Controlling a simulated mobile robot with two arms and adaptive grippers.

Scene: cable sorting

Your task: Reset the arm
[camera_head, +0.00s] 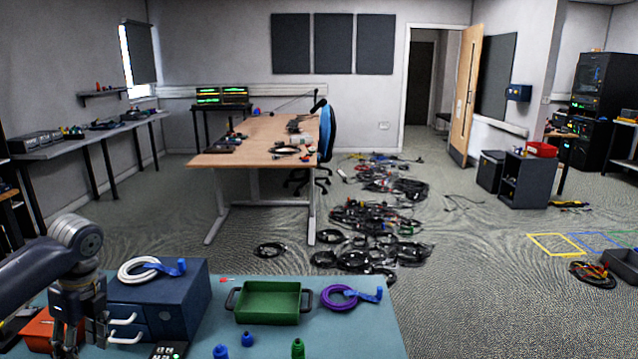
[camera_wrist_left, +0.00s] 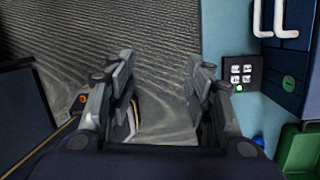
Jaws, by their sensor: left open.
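My left gripper (camera_head: 78,325) is at the lower left in the head view, pointing down at the left end of the teal table, in front of the blue drawer box (camera_head: 190,308). In the left wrist view its two fingers (camera_wrist_left: 163,92) are apart with nothing between them, over the grey floor beside the table edge. A white coiled cable (camera_head: 138,270) with a blue tie lies on top of the box. A purple coiled cable (camera_head: 338,298) with a blue tie lies on the table. My right gripper is in neither view.
A green tray (camera_head: 268,302) stands empty on the teal table (camera_head: 375,335). Blue and green bottles (camera_head: 298,348) stand at its front. A small keypad (camera_wrist_left: 241,74) with a green light sits near the table's edge. Tangled black cables (camera_head: 375,225) cover the floor behind.

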